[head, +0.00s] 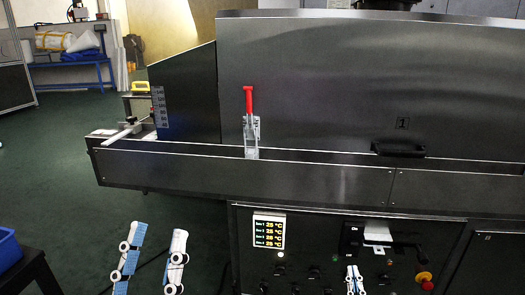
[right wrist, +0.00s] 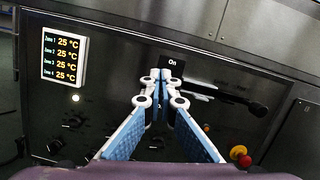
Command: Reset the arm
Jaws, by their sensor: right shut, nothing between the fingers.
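My right gripper (head: 354,272) is low in the head view, in front of the dryer's control panel (head: 300,262). Its blue-padded fingers are closed together with nothing between them. In the right wrist view the fingers of this gripper (right wrist: 162,78) meet just below a black plate marked "On" (right wrist: 172,64). I cannot tell whether they touch the panel. My left gripper (head: 152,255) is at the bottom left of the head view, over the floor. Its two fingers are apart and empty.
The display (head: 269,231) reads 25 °C in several zones. A black handle (right wrist: 240,102), a red knob (head: 424,277) and several dark knobs are on the panel. A red-handled clamp (head: 248,100) stands on the dryer's ledge. A blue bin (head: 8,248) is at lower left.

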